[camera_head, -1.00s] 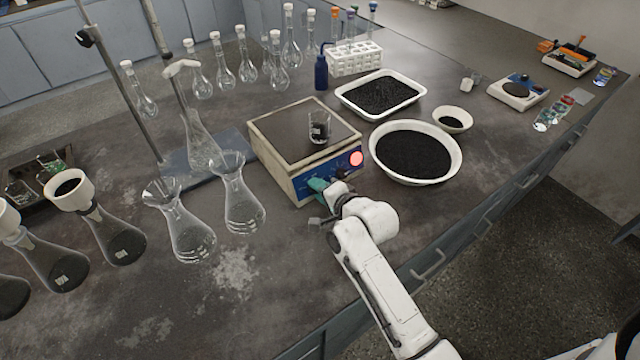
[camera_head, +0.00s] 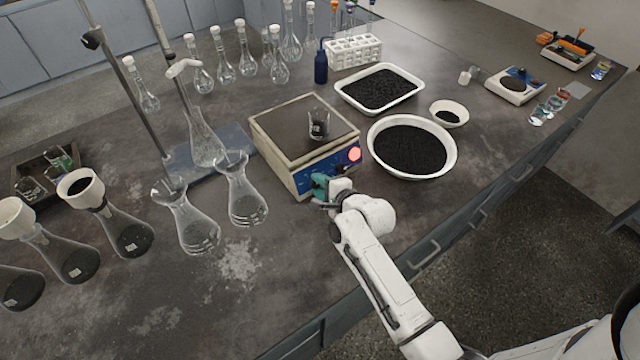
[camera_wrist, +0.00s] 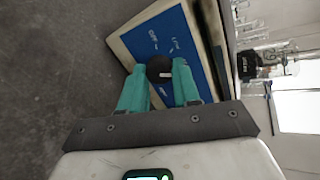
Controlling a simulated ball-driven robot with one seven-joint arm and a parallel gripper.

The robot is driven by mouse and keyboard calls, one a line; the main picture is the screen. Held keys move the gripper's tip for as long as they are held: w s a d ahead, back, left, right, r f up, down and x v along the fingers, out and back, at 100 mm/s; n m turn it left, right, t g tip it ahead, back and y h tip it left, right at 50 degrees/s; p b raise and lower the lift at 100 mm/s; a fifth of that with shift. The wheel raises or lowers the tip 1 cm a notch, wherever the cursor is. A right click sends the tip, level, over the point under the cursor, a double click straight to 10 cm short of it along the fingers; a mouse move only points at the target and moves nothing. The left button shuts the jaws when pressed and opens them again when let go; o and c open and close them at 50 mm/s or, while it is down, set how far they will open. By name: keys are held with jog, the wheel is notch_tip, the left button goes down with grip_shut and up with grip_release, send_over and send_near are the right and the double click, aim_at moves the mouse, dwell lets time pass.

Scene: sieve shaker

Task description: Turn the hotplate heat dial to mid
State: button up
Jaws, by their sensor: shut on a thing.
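The hotplate (camera_head: 272,134) stands on the bench with a blue front panel and a lit red light (camera_head: 354,154). In the wrist view the black heat dial (camera_wrist: 159,68) sits on the blue panel (camera_wrist: 163,30), with white markings around it; a pale mark shows on the dial. My gripper (camera_wrist: 160,76) has teal fingers shut on the dial, one on each side. In the head view my gripper (camera_head: 320,184) is at the panel's left part, and it hides the dial there. Which marking the dial points to is too small to tell.
A small beaker (camera_head: 319,124) with dark contents stands on the hotplate's top. Two glass flasks (camera_head: 243,196) stand close to its left. A white bowl (camera_head: 452,155) of black grains is at its right. Bare bench lies in front.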

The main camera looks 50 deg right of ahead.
jog(key=o, duration=1.1)
jog(key=shift+c, duration=0.2)
jog(key=b+v, duration=0.1)
jog(key=v, duration=1)
jog(key=shift+f, duration=0.1)
